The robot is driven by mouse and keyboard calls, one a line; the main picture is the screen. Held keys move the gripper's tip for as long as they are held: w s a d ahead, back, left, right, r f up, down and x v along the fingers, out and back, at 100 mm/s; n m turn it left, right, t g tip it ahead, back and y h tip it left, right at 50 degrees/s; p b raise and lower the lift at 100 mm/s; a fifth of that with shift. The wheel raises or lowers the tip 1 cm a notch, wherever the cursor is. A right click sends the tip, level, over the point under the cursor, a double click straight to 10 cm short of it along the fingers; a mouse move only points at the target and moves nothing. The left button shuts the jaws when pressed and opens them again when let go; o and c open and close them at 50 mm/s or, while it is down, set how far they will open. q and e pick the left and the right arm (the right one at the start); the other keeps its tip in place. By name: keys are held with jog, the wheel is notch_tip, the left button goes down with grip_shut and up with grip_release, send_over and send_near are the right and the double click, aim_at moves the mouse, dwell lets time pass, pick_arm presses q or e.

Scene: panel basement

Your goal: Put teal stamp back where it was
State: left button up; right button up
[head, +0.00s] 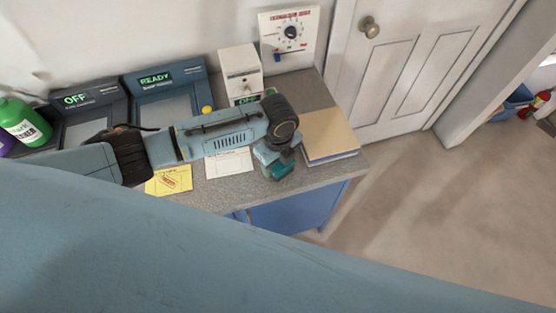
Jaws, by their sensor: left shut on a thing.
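My left arm reaches in from the left over the grey counter. My left gripper (280,158) points down near the counter's front right part and is shut on the teal stamp (281,172). The stamp shows just below the fingers, close to the counter's front edge. Whether it touches the counter I cannot tell, and the wrist partly hides it. My right gripper is not in view.
A tan-topped stack (330,134) lies right of the gripper. A white paper (229,163) and a yellow note (169,180) lie left. Behind are a READY device (168,92), an OFF device (88,108), a white box (240,70) and a dial panel (290,36). A green bottle (23,122) stands far left.

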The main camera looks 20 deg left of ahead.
pick_arm(q)
jog(key=o, duration=0.3)
jog(key=shift+f, duration=0.15)
jog(key=o, duration=0.5)
notch_tip(320, 180, up, 12)
jog(key=shift+r+p, duration=0.25)
jog(key=shift+p, duration=0.15)
